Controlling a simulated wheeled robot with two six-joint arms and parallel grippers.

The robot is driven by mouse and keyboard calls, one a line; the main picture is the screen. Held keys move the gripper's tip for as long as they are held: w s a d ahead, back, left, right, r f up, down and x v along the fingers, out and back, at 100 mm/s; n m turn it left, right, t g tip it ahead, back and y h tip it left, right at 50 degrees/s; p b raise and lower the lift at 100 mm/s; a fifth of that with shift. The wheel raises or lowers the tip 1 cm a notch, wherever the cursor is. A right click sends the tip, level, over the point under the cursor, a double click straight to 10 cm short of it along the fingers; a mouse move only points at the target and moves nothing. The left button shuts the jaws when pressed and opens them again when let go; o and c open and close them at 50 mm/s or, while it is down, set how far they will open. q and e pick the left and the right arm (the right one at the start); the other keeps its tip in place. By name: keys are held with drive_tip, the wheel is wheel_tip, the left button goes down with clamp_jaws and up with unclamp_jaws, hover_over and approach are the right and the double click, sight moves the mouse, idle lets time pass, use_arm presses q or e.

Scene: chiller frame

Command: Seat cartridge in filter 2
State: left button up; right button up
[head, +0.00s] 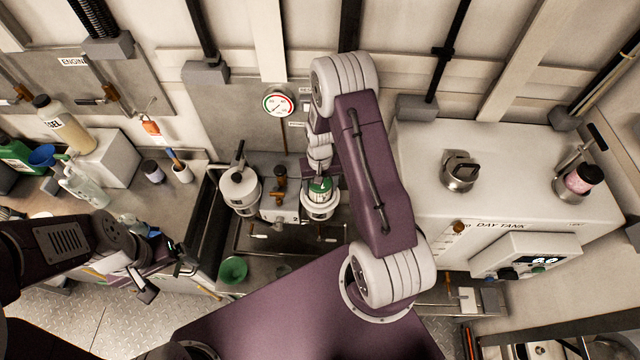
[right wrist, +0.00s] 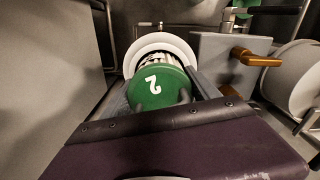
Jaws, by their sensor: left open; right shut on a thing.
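The cartridge (right wrist: 158,88) has a green end cap marked 2 and a white pleated body. In the right wrist view my right gripper (right wrist: 160,98) is shut on it, a grey finger on each side of the cap. The white round bowl of filter 2 (right wrist: 160,42) shows around the far end of the cartridge; how deep it sits inside I cannot tell. In the head view the green-topped cartridge (head: 320,188) is over the bowl (head: 320,210), partly hidden by my right arm. My left gripper (head: 165,268) is open and empty at the lower left, apart from the filters.
A second white filter housing (head: 240,190) stands left of filter 2, with brass valve parts (head: 280,188) between them. Bottles (head: 68,125) crowd the left bench. The white day tank (head: 490,190) fills the right side.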

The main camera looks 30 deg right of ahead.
drive_tip(key=shift+w+d+f, duration=0.1)
drive_tip(key=shift+s+f+b, duration=0.2)
drive_tip(key=shift+f+b, duration=0.05)
drive_tip(key=shift+b, duration=0.1)
drive_tip(key=shift+w+f, duration=0.15)
drive_tip(key=shift+f, duration=0.2)
drive_tip(key=o, duration=1.5)
drive_tip(key=shift+c, duration=0.2)
drive_tip(key=shift+r, duration=0.1)
